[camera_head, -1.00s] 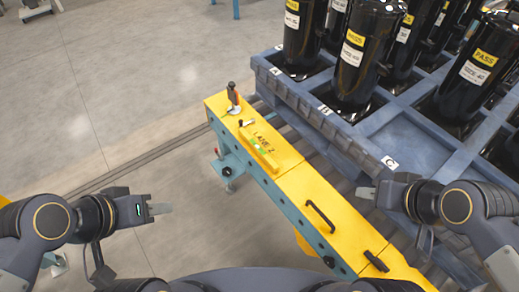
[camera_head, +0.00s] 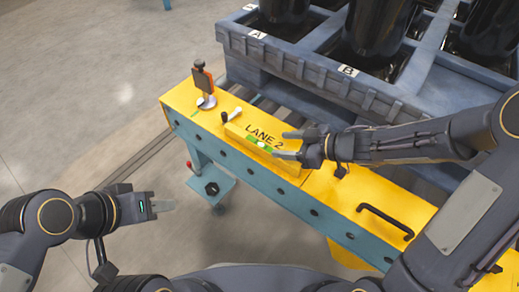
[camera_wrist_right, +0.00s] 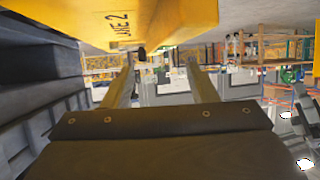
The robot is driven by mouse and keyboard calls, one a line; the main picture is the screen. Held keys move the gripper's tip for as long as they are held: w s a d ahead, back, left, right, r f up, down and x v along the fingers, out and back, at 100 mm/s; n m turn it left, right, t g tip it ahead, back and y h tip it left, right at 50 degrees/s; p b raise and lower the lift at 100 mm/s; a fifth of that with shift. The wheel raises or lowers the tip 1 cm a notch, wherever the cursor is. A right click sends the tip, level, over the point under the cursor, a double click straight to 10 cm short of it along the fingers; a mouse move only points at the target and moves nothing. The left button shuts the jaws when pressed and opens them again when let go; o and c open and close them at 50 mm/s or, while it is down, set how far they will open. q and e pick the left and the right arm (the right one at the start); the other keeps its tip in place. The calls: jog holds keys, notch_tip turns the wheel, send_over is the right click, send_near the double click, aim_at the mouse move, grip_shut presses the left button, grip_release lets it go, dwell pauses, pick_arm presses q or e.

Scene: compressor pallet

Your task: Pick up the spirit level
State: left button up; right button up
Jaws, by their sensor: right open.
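The spirit level (camera_head: 262,145) is a yellow bar with a green vial. It lies along the yellow beam (camera_head: 355,192), beside black "LANE 2" lettering. My right gripper (camera_head: 288,145) is open, with its fingertips over or just beside the level's right end; I cannot tell whether they touch it. In the right wrist view my right gripper (camera_wrist_right: 161,64) has its two fingers apart with nothing visible between them; yellow surfaces with the lettering fill the top. My left gripper (camera_head: 160,207) is over the floor at the left, apart from the beam; its jaw opening is unclear.
A small black-knobbed lever (camera_head: 228,116) and an orange-and-black clamp (camera_head: 203,85) stand beyond the level's left end. A black handle (camera_head: 385,222) rises from the beam at right. The blue pallet (camera_head: 300,67) with black compressors is behind. Floor at left is clear.

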aim_at(263, 146)
jog(key=shift+b+x, duration=0.45)
jog(key=shift+x, duration=0.55)
jog(key=b+x, duration=0.1)
jog(key=x, duration=0.1)
jog(key=b+x, duration=0.2)
jog(key=shift+s+a+f, duration=0.1)
jog(key=shift+f, duration=0.3)
jog(key=shift+a, duration=0.25)
jog(key=shift+r, duration=0.1)
grip_shut()
